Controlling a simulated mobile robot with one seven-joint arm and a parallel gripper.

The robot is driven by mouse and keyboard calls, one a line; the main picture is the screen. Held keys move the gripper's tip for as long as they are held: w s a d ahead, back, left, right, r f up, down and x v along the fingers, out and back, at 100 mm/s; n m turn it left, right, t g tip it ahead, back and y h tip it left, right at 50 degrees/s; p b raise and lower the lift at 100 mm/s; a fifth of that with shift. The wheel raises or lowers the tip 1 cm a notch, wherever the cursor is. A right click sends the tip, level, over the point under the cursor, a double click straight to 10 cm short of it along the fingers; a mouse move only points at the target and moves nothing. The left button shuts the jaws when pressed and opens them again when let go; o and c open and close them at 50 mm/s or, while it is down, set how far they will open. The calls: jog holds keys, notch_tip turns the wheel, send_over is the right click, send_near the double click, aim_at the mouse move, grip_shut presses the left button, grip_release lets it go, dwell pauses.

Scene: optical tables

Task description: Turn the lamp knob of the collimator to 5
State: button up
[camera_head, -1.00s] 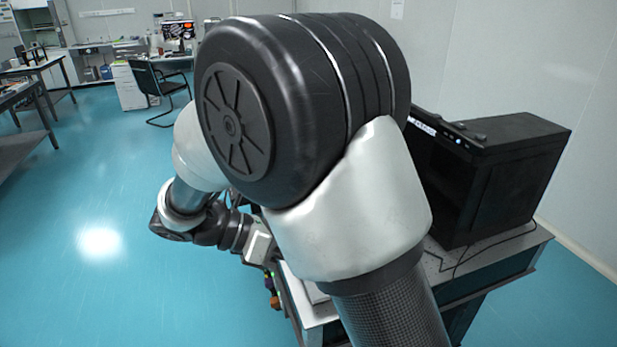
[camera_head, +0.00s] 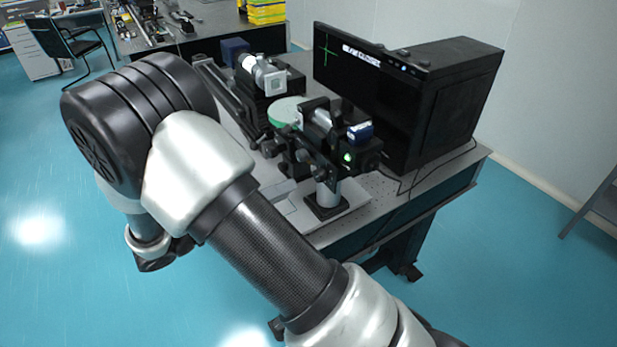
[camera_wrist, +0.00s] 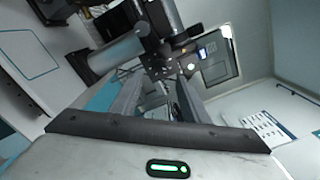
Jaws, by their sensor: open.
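An optical instrument stands on the table, with a green round stage (camera_head: 286,111) between two tube assemblies. One is a silver-ended tube (camera_head: 266,77) at the back; the other is a black unit (camera_head: 362,152) at the front right with a small green light on its end. I cannot tell which is the collimator, nor make out the lamp knob or its number. In the wrist view my gripper (camera_wrist: 158,98) is open, its fingers apart with nothing seen held. A dark post with a tube (camera_wrist: 115,52) lies beyond the fingers.
A black monitor (camera_head: 350,65) with a green cross stands behind the instrument, beside a black computer case (camera_head: 455,95). A cable lies on the tabletop at right. Another bench (camera_head: 215,22) stands at the back.

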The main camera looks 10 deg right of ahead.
aim_at(316, 177)
jog(key=x, duration=0.7)
jog(key=shift+d+p, duration=0.2)
jog(key=shift+p, duration=0.1)
grip_shut()
jog(key=c, duration=1.1)
grip_release()
